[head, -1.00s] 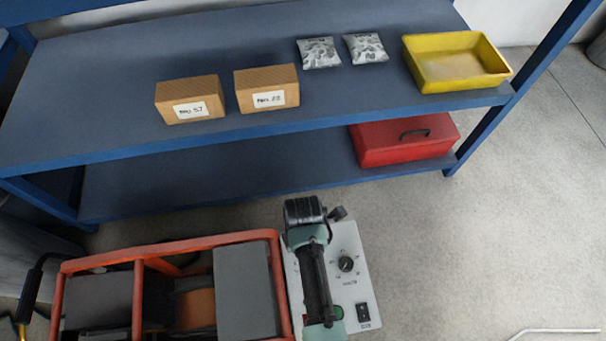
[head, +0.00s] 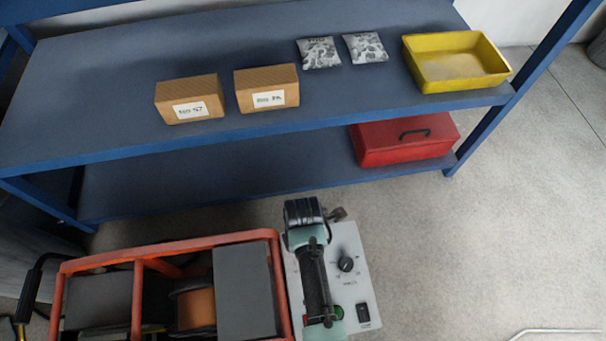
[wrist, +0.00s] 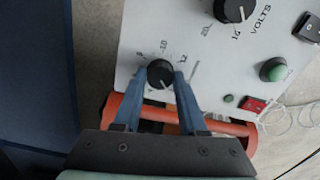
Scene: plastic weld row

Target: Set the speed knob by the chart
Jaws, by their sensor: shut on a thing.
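In the wrist view, a black round knob (wrist: 158,72) with a white pointer line sits on a pale grey panel (wrist: 150,25). Numbers including 8, 10 and 12 ring it; its line points down and slightly right. The blue fingers of my gripper (wrist: 160,77) are shut on its two sides. The label beside it is partly hidden and unreadable. A second black knob (wrist: 232,9), marked VOLTS, is above right. In the head view, my arm covers the left part of the panel (head: 352,290), and the VOLTS knob (head: 346,264) shows beside it. No chart is readable.
The panel also carries a green button (wrist: 273,70), a red part (wrist: 252,104) and a black switch (head: 363,312). An orange-red frame (head: 205,242) with a wire spool stands left. A blue shelf (head: 90,80) behind holds boxes, bags and a yellow tray (head: 455,84). Floor at right is mostly clear.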

